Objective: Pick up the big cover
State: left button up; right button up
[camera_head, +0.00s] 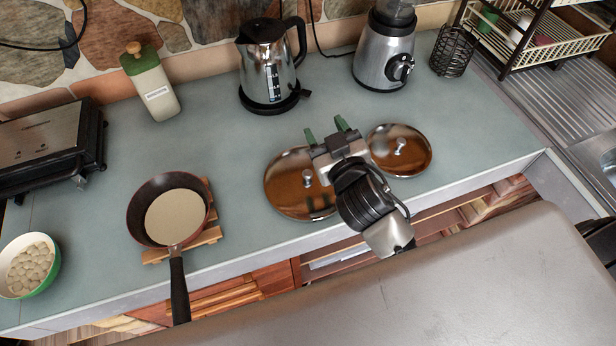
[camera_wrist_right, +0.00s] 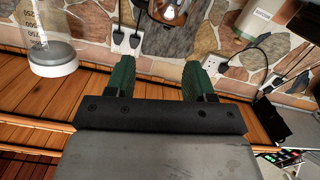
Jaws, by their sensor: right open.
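The big cover (camera_head: 287,184) is a round, shiny brown lid with a small knob, lying on the grey-green counter in the head view. A smaller cover (camera_head: 408,158) of the same kind lies to its right. My right gripper (camera_head: 327,131) is open, with its green fingers apart and nothing between them. In the head view it overlaps the big cover's right side and hides part of it. I cannot tell its exact height above the cover. Its open fingers also show in the right wrist view (camera_wrist_right: 159,76), where neither cover is seen. My left gripper is not in view.
A pan (camera_head: 137,219) rests on a wooden trivet (camera_head: 208,237) to the left. A kettle (camera_head: 263,70), a blender (camera_head: 383,62) and a canister (camera_head: 154,91) stand along the back. A bowl (camera_head: 40,284) sits far left. Counter (camera_head: 225,150) between pan and big cover is clear.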

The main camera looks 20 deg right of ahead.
jog(key=a+r+n+t+y, duration=0.1)
jog(key=a+r+n+y, duration=1)
jog(key=y, duration=0.3)
jog(key=s+a+n+g+y, duration=0.3)
jog(key=a+n+g+y, duration=0.3)
jog(key=n+g, duration=0.4)
jog(key=n+g+h+p, duration=0.1)
jog(key=n+g+h, duration=0.2)
jog(key=g+h, duration=1.15)
send_over(307, 173)
jog(key=f+t+h, duration=0.2)
jog(key=f, duration=0.4)
jog(key=f+t+h, duration=0.2)
jog(key=f, duration=0.4)
jog(key=f+t+h, duration=0.2)
jog(key=f, duration=0.5)
jog(key=shift+w+a, duration=0.2)
jog(key=shift+d+f+p, duration=0.1)
jog(key=shift+f+p, duration=0.25)
jog(key=shift+p, duration=0.15)
jog(key=f, duration=0.1)
jog(key=f+p, duration=0.1)
jog(key=f, duration=0.1)
jog(key=shift+s+d+f, duration=0.15)
jog(key=shift+s+f, duration=0.1)
jog(key=shift+f, duration=0.55)
jog(key=c, duration=0.9)
grip_shut()
